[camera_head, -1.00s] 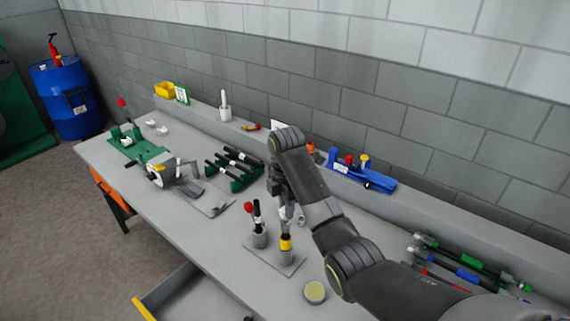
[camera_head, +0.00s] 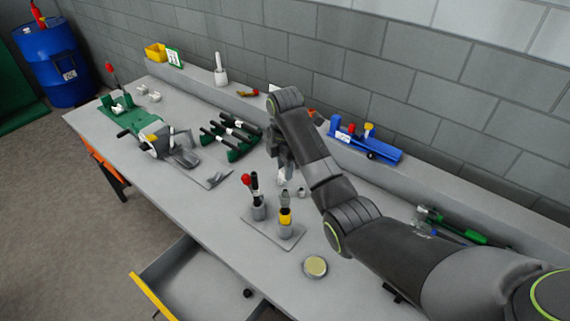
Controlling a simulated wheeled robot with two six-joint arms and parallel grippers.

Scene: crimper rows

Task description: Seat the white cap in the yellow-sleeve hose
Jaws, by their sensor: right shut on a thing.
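The yellow-sleeve hose (camera_head: 285,217) stands upright in a grey cup on a small grey plate in the middle of the bench. A grey fitting (camera_head: 285,199) shows at its upper end. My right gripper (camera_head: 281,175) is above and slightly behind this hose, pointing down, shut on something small. A pale bit (camera_head: 284,181) shows at its fingertips; I cannot tell for sure that it is the white cap, and the arm hides part of it. My left gripper is not in view.
A dark hose with a white band (camera_head: 255,186) and a red ball (camera_head: 246,179) stand beside it. A round yellowish tin (camera_head: 315,267) lies in front. A crimping tool (camera_head: 165,143), a green rack (camera_head: 240,148) and a blue fixture (camera_head: 365,145) stand around. An open drawer (camera_head: 195,280) juts out.

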